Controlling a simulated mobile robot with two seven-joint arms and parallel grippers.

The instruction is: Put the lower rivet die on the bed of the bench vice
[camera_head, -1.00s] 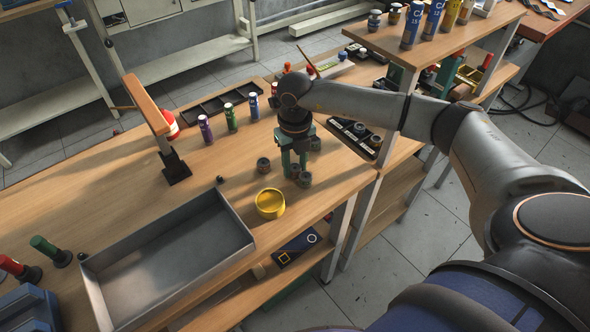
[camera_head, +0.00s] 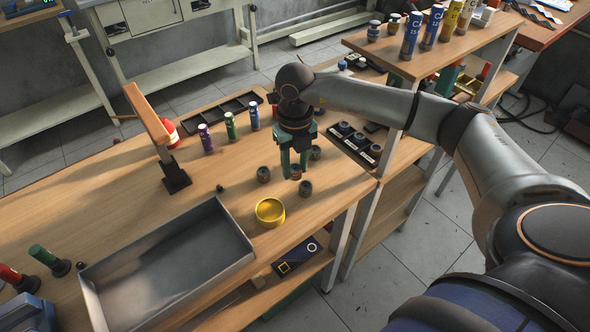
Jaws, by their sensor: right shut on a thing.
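My right gripper (camera_head: 295,172) points down over the wooden bench with its green fingers shut on a small dark die with a reddish top (camera_head: 296,171). The held die is just above or at the bench top; I cannot tell which. Similar small dark dies stand around it: one to the left (camera_head: 264,174), one in front (camera_head: 305,188) and one behind to the right (camera_head: 315,153). I cannot tell by looks which is the lower rivet die. No bench vice shows clearly; a green item (camera_head: 447,77) at the right is partly hidden by my arm. My left gripper is out of view.
A yellow bowl (camera_head: 270,212) stands close in front of the dies. A large grey tray (camera_head: 245,240) lies front left. A black rack (camera_head: 362,154) with round pieces is to the right. An upright wooden-topped stand (camera_head: 176,179) and coloured bottles (camera_head: 230,126) stand behind left.

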